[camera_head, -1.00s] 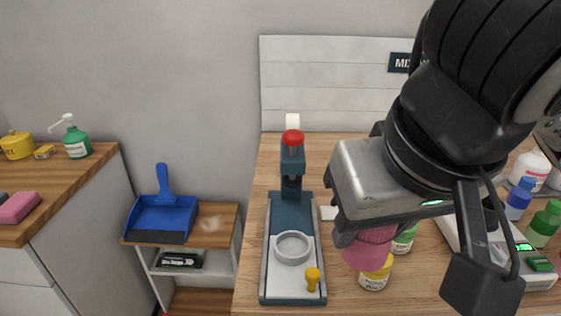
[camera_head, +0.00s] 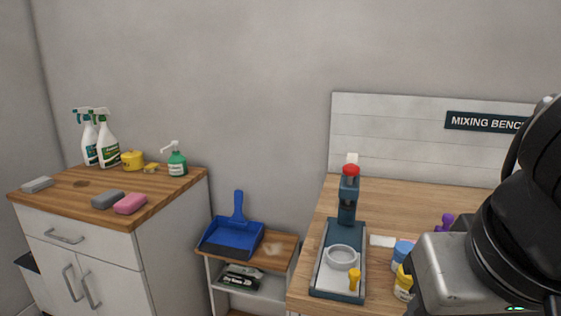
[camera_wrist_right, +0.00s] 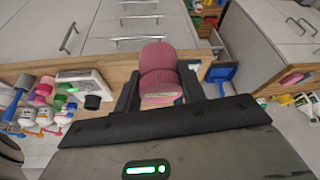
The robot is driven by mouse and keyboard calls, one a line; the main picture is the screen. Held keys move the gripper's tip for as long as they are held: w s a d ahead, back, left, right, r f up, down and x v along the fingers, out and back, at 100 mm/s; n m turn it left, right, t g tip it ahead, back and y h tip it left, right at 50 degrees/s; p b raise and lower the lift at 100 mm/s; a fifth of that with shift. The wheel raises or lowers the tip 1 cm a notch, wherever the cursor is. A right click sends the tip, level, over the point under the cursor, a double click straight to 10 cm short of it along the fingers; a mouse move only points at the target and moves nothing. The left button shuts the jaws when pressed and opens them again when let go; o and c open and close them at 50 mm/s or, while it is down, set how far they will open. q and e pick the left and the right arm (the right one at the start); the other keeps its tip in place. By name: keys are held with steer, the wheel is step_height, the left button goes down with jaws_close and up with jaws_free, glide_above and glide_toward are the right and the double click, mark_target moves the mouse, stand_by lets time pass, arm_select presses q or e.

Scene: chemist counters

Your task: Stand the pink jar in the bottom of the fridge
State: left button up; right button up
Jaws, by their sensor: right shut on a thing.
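The pink jar (camera_wrist_right: 158,70) is between the two fingers of my right gripper (camera_wrist_right: 160,95) in the right wrist view. The gripper is shut on it, and a pale label shows on its near side. In the head view, my right arm and gripper body fill the lower right, and the fingers and the jar are out of the picture. My left gripper is not in view. No fridge shows in either view.
The mixing bench (camera_head: 400,215) at right holds a blue press (camera_head: 345,262), a yellow jar (camera_head: 403,284) and a blue-capped bottle (camera_head: 403,254). A low shelf with a blue dustpan (camera_head: 234,236) stands left of it. A wood-topped cabinet (camera_head: 165,197) carries spray bottles (camera_head: 107,140) and sponges.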

steer(key=w+d+x, duration=0.1)
steer(key=x, duration=0.9)
steer(key=w+d+r+x, duration=0.1)
steer(key=d+x, duration=0.1)
steer(key=x, duration=0.8)
steer(key=shift+d+f+n, duration=0.3)
steer(key=shift+f, duration=0.05)
steer(key=shift+a+f, duration=0.1)
